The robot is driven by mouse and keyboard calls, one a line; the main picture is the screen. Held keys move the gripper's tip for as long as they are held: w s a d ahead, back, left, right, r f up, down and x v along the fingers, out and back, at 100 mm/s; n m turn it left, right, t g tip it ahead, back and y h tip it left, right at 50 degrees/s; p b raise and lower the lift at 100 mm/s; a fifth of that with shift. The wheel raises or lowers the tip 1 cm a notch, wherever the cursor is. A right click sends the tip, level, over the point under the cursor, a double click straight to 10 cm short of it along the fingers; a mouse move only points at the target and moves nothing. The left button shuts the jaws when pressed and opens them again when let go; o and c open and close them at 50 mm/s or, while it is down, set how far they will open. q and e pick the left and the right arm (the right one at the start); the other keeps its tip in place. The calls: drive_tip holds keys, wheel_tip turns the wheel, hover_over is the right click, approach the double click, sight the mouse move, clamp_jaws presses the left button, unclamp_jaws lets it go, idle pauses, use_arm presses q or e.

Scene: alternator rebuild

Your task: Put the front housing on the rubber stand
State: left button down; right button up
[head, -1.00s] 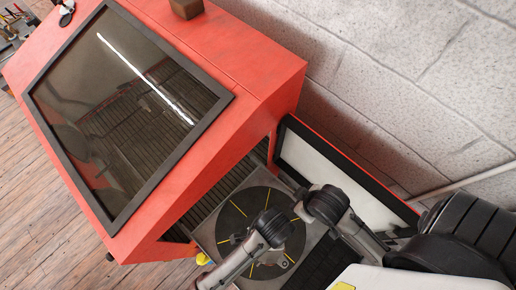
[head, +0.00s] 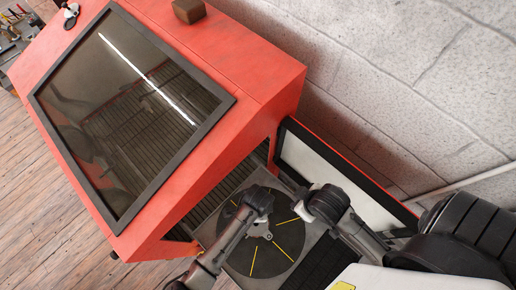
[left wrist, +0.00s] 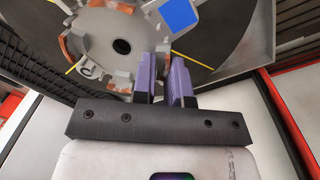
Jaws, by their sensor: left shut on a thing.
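The front housing (left wrist: 118,35) is a grey, wheel-like metal part with orange-brown patches, a blue square and a dark centre hole, seen in the left wrist view. In the head view only a small grey piece of it (head: 263,228) shows beside my arm, which hides the rest. My left gripper (left wrist: 162,65) has purple fingers shut on the housing's near edge. In the head view I cannot make out its fingers. A black round disc (head: 275,258) with yellow radial lines lies below the housing. I cannot tell how high the housing is above it, nor identify a rubber stand.
A red cabinet (head: 255,65) with a dark window (head: 130,110) stands at the left, open at its side towards the disc. A white panel with a red edge (head: 330,175) borders the far side. A brown block (head: 188,10) sits on the cabinet.

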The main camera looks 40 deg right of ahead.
use_arm(q)
drive_tip(key=shift+f, duration=0.25)
drive_tip(key=c, duration=1.1)
unclamp_jaws()
drive_tip(key=shift+c, duration=0.2)
drive_tip(key=shift+r, duration=0.1)
wheel_tip(320, 180, up, 12)
drive_tip(key=b, duration=0.1)
drive_tip(key=shift+w+d, duration=0.15)
drive_tip(key=shift+w, duration=0.05)
